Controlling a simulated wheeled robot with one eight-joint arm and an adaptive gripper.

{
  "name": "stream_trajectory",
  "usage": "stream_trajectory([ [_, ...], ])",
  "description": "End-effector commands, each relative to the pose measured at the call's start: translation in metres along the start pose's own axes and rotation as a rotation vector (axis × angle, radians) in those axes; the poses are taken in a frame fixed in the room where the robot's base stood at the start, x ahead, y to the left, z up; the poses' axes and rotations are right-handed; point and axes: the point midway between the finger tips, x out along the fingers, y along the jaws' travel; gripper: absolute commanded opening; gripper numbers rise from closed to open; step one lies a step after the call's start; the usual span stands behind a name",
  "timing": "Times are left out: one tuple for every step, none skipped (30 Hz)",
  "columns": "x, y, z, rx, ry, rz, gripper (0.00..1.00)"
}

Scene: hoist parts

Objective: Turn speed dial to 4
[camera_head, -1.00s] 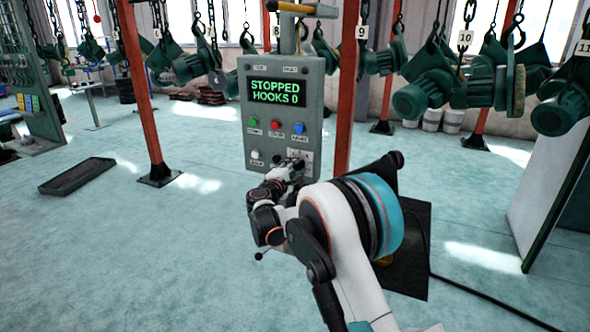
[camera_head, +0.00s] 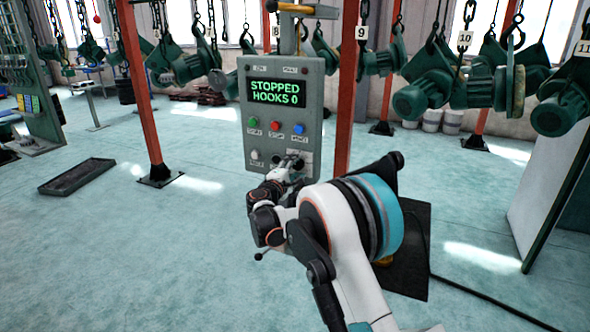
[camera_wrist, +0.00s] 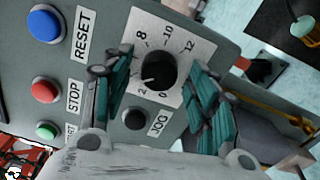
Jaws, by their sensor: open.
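The speed dial is a black round knob (camera_wrist: 158,72) on a white number plate (camera_wrist: 186,36) in the wrist view. I can read 0, 2, 8, 10 and 12 on the plate; the left finger hides part of the scale. A small pale mark on the knob points to the lower left, near the 2 side. My gripper (camera_wrist: 160,64) is open, with one teal finger on each side of the knob; I cannot tell whether either touches it. In the head view my gripper (camera_head: 292,163) is at the lower right of the grey control box (camera_head: 313,100), largely covering the dial.
The box display (camera_head: 275,92) reads STOPPED, HOOKS 0. The RESET (camera_wrist: 45,25), STOP (camera_wrist: 45,90) and START (camera_wrist: 47,130) buttons are left of the dial. The JOG button (camera_wrist: 134,119) sits close below it. Green hoists (camera_head: 422,92) hang behind.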

Motion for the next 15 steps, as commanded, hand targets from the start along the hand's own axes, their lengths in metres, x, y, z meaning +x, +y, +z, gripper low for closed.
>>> stream_trajectory([
  [0.0,0.0,0.0,0.0,0.0,0.0,0.53],
  [-0.001,0.0,0.0,0.0,0.0,0.0,0.53],
  [-0.002,0.0,0.0,0.0,0.001,0.0,0.53],
  [-0.004,0.0,-0.001,0.0,0.001,0.0,0.53],
  [-0.006,0.001,-0.001,0.0,0.001,0.0,0.53],
  [-0.01,0.001,-0.001,0.0,0.002,0.001,0.53],
  [-0.014,0.001,-0.001,0.0,0.002,0.001,0.53],
  [-0.019,0.0,-0.001,0.0,0.002,0.001,0.53],
  [-0.026,0.001,-0.001,0.0,0.002,0.001,0.53],
  [-0.032,0.001,-0.001,0.0,0.002,0.001,0.53],
  [-0.039,0.001,-0.001,0.0,0.003,0.001,0.53],
  [-0.047,0.0,-0.002,0.0,0.003,0.001,0.53],
  [-0.053,0.001,-0.001,0.0,0.003,0.001,0.53],
  [-0.06,0.001,-0.001,0.0,0.003,0.001,0.53],
  [-0.068,0.0,-0.001,0.0,0.003,0.001,0.53],
])
